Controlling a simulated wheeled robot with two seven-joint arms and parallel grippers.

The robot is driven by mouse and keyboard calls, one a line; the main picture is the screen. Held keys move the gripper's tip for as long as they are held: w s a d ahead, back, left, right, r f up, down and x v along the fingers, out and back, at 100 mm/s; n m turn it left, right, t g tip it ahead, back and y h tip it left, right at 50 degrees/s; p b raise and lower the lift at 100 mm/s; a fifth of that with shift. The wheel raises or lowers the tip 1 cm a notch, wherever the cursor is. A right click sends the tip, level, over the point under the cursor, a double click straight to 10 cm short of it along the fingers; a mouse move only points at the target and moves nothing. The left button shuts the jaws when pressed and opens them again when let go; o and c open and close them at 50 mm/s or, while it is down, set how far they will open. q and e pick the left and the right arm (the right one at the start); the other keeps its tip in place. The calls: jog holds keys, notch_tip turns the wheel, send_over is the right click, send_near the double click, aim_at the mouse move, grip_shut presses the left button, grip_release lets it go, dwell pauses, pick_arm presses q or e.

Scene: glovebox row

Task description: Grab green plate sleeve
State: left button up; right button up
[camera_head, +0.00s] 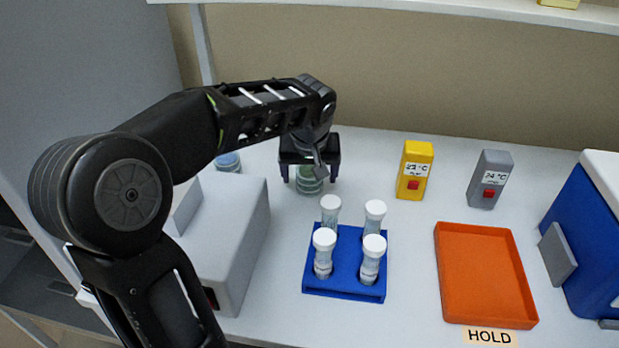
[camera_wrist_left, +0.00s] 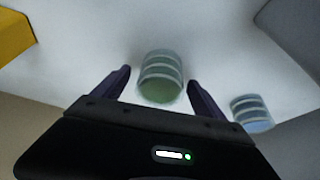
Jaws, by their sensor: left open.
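The green plate sleeve (camera_head: 309,182) is a short stack of clear plates with a green tint, standing at the back of the white bench. My left gripper (camera_head: 310,180) is above it with its fingers pointing down, one on each side of it. In the left wrist view the sleeve (camera_wrist_left: 161,76) shows between the two open fingers (camera_wrist_left: 158,88), with a gap on each side. The gripper and wrist hide the upper part of the sleeve in the head view. My right gripper is not in view.
A blue-tinted plate sleeve (camera_head: 228,162) stands to the left, behind a grey machine (camera_head: 240,240). A blue rack (camera_head: 345,285) with several white-capped tubes stands in front. A yellow box (camera_head: 414,170), a grey box (camera_head: 490,180), an orange tray (camera_head: 485,275) and a blue cooler (camera_head: 590,230) are right.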

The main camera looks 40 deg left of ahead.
pick_arm(q)
jog(key=c, duration=1.6)
